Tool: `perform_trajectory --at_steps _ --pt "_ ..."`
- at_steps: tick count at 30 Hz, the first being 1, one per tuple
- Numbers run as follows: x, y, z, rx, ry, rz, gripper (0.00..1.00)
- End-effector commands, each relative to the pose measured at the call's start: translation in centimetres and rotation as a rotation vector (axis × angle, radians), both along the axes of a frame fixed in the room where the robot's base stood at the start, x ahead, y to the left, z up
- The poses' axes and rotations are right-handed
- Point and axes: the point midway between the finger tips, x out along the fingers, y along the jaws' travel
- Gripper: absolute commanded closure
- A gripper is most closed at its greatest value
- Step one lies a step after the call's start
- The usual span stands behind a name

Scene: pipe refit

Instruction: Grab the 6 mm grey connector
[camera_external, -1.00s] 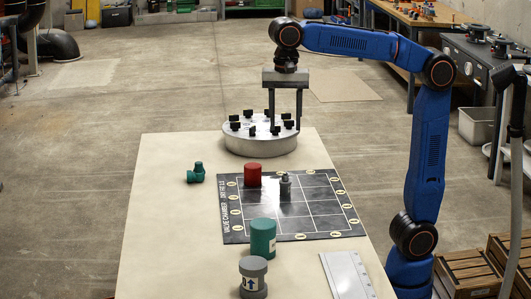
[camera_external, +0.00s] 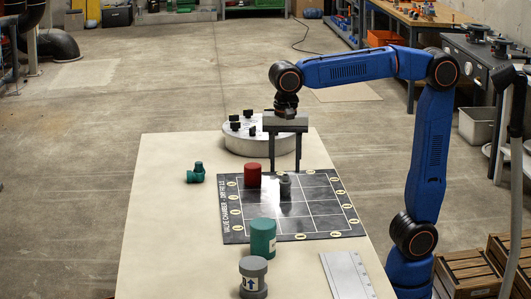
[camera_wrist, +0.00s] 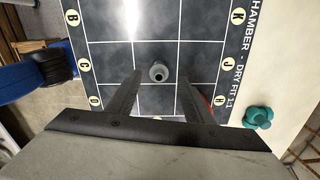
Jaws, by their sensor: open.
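A small grey connector (camera_external: 285,186) stands upright on the black grid mat (camera_external: 312,222), right of the red cylinder. In the wrist view the connector (camera_wrist: 158,73) is seen from above, with a dark hole in its top, between the lines of my two fingers. My gripper (camera_external: 285,165) is open and empty, above and slightly behind the connector, fingers pointing down. The fingers do not appear to touch it. A larger grey fitting (camera_external: 253,277) with an arrow label stands at the front of the table. No size marking is readable.
A red cylinder (camera_external: 253,175) is close left of the grey connector. A green cylinder (camera_external: 263,238) stands on the mat's front edge. A round metal holder (camera_external: 240,142) with black knobs is behind. A grey plate (camera_external: 346,274) lies front right.

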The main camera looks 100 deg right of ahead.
Motion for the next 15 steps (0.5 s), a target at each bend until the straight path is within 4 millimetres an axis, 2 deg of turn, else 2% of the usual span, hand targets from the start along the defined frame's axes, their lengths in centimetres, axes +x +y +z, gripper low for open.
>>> perform_trajectory --at_steps 4,12,15 --pt "-0.1 -0.1 -1.0 0.0 0.001 0.0 0.53" --pt "-0.2 -0.4 -4.5 0.0 0.001 0.0 0.53" --pt "-0.2 -0.4 -5.1 0.0 -0.001 0.0 0.53"
